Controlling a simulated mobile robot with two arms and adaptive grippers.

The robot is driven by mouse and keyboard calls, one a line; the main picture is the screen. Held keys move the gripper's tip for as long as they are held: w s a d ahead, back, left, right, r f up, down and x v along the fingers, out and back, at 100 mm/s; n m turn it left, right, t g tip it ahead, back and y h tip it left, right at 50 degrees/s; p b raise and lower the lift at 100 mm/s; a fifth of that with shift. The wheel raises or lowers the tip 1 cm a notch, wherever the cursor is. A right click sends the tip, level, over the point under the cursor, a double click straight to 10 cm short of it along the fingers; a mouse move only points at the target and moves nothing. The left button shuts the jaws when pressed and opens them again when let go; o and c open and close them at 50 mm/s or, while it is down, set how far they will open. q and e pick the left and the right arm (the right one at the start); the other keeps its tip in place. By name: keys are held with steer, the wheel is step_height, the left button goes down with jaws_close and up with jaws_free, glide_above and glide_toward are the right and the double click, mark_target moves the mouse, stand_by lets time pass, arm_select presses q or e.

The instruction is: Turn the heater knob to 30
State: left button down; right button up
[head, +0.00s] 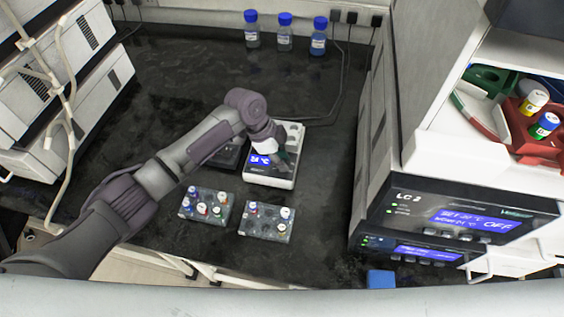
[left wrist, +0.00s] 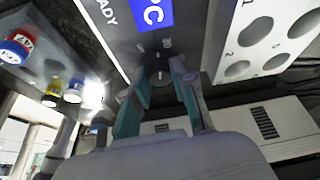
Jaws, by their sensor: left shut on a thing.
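The heater (head: 268,181) is a white block with a blue lit display, standing on the dark bench in the middle of the head view. Its display reads a value in °C that is too small for me to read. In the left wrist view, part of the blue display (left wrist: 153,14) shows "C" beside the word "READY". The small dark heater knob (left wrist: 160,77) lies below it. My left gripper (head: 277,157) is over the heater's front, and its teal fingers (left wrist: 162,84) are closed around the knob. The fingers partly hide the knob and its pointer. My right gripper is not in view.
Two vial racks (head: 206,206) (head: 265,222) stand in front of the heater. A dark device (head: 229,153) is left of it. Blue-capped bottles (head: 285,32) stand at the back. Instrument stacks rise on both sides. Bench space behind the heater is clear.

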arm_select(q)
steer(key=shift+w+m+g+b, duration=0.1)
steer(key=shift+m+g+b, duration=0.7)
steer(key=shift+m+b, duration=0.95)
steer(key=shift+m+p, duration=0.3)
steer(key=shift+m, duration=0.05)
steer(key=c, duration=0.9)
jaws_free()
steer(key=shift+y, duration=0.3)
steer(key=shift+c, duration=0.2)
steer(key=shift+r, duration=0.2)
steer(key=v, duration=1.1)
steer(key=shift+a+r, duration=0.2)
steer(key=shift+r, duration=0.1)
